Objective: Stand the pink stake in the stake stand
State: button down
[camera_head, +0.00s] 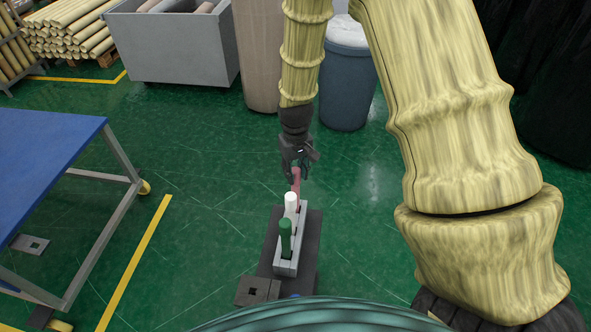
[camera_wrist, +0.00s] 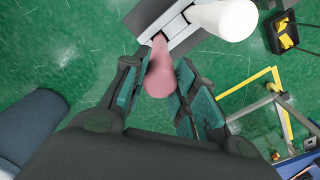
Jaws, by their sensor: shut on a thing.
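The pink stake (camera_head: 296,181) is held between the fingers of my gripper (camera_head: 298,163), at the far end of the stake stand (camera_head: 288,268). In the wrist view the pink stake (camera_wrist: 161,75) lies between the two fingers (camera_wrist: 158,88), and its far end meets the end of the grey stand (camera_wrist: 176,30). I cannot tell how deep it sits in the slot. A white stake (camera_head: 291,203) and a green stake (camera_head: 285,236) stand upright in the stand. The white stake (camera_wrist: 228,19) also shows in the wrist view.
The stand rests on a dark base (camera_head: 307,240). A blue-topped table (camera_head: 45,150) is at left. A grey bin (camera_head: 175,45), a beige cylinder (camera_head: 257,50) and a blue barrel (camera_head: 346,85) stand behind.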

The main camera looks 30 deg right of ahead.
jog(key=shift+f, duration=0.45)
jog(key=c, duration=1.1)
grip_release()
jog(key=shift+o, duration=0.2)
jog(key=shift+r, duration=0.1)
notch_tip(320, 180, up, 12)
